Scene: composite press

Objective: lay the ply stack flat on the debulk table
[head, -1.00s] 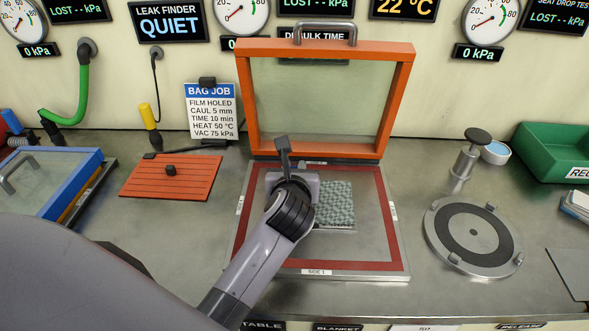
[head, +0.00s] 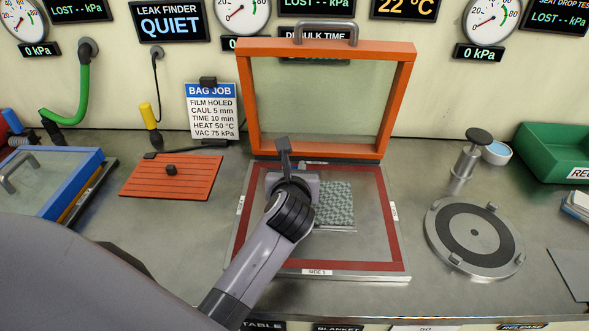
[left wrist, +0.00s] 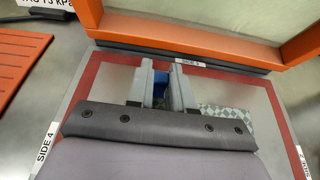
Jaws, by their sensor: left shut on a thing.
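The ply stack (head: 337,203) is a grey-green woven square, lying level over the middle of the debulk table (head: 380,254). The table is a metal plate with a dark red border. My left gripper (head: 291,186) is over the stack's left side and hides that part. In the left wrist view the gripper (left wrist: 163,84) is shut with a bit of blue between its fingers, and the stack (left wrist: 225,118) shows at its right. The gripper is shut on the stack, though the grip itself is mostly hidden. I cannot tell whether the stack fully touches the plate. My right gripper is out of view.
The orange-framed lid (head: 399,105) stands open behind the plate. A red slatted mat (head: 150,182) and a blue-framed box (head: 85,172) are at left. A round metal fixture (head: 474,238) and a green bin (head: 545,150) are at right. The plate's front is clear.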

